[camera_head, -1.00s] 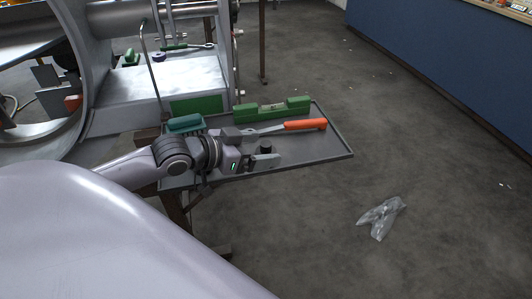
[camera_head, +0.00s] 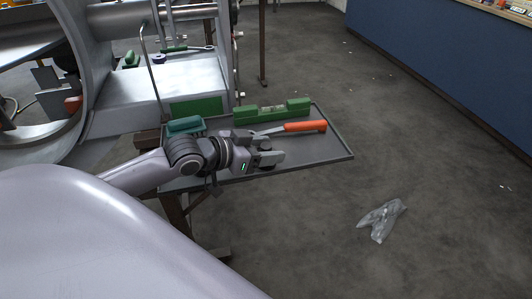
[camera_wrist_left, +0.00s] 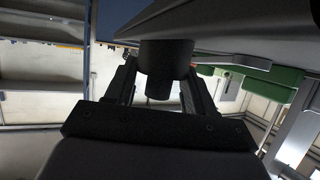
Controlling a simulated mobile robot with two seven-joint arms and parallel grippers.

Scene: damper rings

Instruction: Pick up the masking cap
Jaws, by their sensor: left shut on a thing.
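The masking cap is a small black cylinder with a wider part and a narrower stub. In the left wrist view the cap (camera_wrist_left: 165,53) sits between the two fingers of my left gripper (camera_wrist_left: 160,72). In the head view my left gripper (camera_head: 268,151) is over the front of the grey tray and shut on the cap (camera_head: 265,144), which is partly hidden by the fingers. Whether the cap still touches the tray is hard to tell. My right gripper is out of view.
The tray (camera_head: 325,155) also holds an orange-handled tool (camera_head: 305,126), a green level (camera_head: 272,108) and a teal object (camera_head: 185,124). A large metal machine (camera_head: 150,80) stands behind on the left. A crumpled clear bag (camera_head: 381,219) lies on the open floor at right.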

